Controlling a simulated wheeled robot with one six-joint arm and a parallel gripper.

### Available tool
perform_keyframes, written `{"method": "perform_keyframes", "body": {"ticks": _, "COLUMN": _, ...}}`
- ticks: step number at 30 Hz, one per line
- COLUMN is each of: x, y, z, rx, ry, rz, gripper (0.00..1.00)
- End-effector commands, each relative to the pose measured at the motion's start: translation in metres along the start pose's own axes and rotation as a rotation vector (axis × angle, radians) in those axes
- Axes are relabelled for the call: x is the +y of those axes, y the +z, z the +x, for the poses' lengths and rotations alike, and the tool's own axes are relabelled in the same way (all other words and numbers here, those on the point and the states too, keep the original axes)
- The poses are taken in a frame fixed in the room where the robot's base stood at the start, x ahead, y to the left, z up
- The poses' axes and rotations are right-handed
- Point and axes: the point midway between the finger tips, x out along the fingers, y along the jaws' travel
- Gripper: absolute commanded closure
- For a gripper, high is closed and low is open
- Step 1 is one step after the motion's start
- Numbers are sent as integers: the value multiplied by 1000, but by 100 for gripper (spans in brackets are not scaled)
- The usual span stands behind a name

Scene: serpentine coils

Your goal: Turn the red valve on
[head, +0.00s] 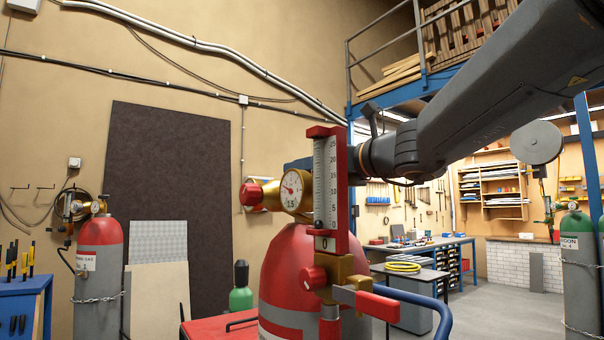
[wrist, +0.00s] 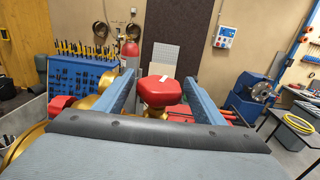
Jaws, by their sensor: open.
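A red valve knob (wrist: 159,90) with a white mark on top sits on a brass stem in the middle of the wrist view. My gripper (wrist: 163,74) is open, with one blue-grey finger on each side of the knob. Gaps show between knob and fingers, so it is not gripped. In the head view, my arm reaches in from the upper right, and one finger (head: 297,164) shows behind a red-framed flow scale (head: 332,190). The fingertips and the knob's stem are mostly hidden there. The large red cylinder (head: 285,262) stands below.
A round gauge (head: 292,191), a red side knob (head: 251,194), a lower red knob (head: 314,278) and a red lever (head: 377,305) crowd around the flow scale. Another red-topped cylinder (head: 100,240) stands at left, a blue workbench (head: 420,246) at right. Open floor lies right of the bench.

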Motion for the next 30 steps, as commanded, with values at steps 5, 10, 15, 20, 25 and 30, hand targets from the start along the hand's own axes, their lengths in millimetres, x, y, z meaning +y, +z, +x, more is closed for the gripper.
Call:
{"method": "perform_keyframes", "body": {"ticks": 5, "x": 0, "y": 1, "z": 18, "rx": 0, "ry": 0, "rz": 0, "gripper": 37}}
{"method": "perform_keyframes", "body": {"ticks": 10, "x": 0, "y": 1, "z": 22, "rx": -1, "ry": 0, "rz": -2, "gripper": 37}}
{"method": "perform_keyframes", "body": {"ticks": 15, "x": 0, "y": 1, "z": 22, "rx": -1, "ry": -1, "rz": -2, "gripper": 37}}
{"method": "perform_keyframes", "body": {"ticks": 20, "x": 0, "y": 1, "z": 22, "rx": -1, "ry": 0, "rz": -2, "gripper": 59}}
{"method": "perform_keyframes", "body": {"ticks": 25, "x": 0, "y": 1, "z": 22, "rx": 0, "ry": 0, "rz": -2, "gripper": 78}}
{"method": "perform_keyframes", "body": {"ticks": 30, "x": 0, "y": 1, "z": 22, "rx": -1, "ry": 16, "rz": -1, "gripper": 78}}
